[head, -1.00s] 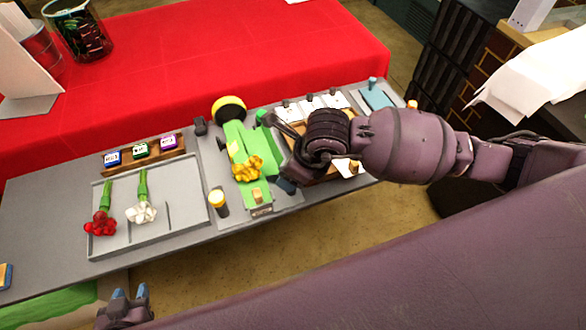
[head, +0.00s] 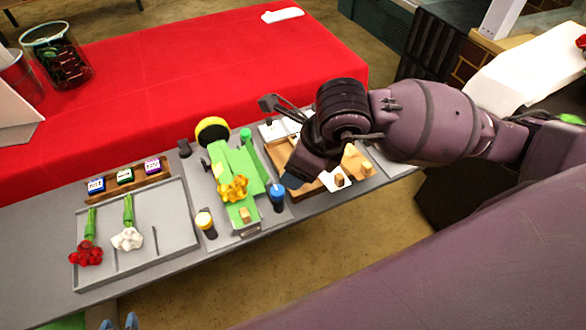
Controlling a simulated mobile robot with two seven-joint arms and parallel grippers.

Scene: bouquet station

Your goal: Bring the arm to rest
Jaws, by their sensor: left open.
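My right arm reaches in from the right over the bench. Its gripper (head: 279,142) hovers above the area between the green stand and the wooden tray, its fingers spread with nothing between them. My left gripper (head: 119,321) shows only as two blue-tipped fingers at the bottom edge, apart and empty, clear of the bench. A yellow flower bunch (head: 234,189) lies on the green stand (head: 240,162). Red flowers (head: 86,253) and white flowers (head: 127,238) lie on the grey tray (head: 165,262). The rest of the left arm is out of view.
Yellow-capped (head: 205,224) and blue-capped (head: 278,197) bottles stand beside the green stand. A wooden tray (head: 279,153) is partly hidden under my right arm. A rack (head: 125,178) holds small labelled blocks. The red table (head: 190,80) behind is mostly clear.

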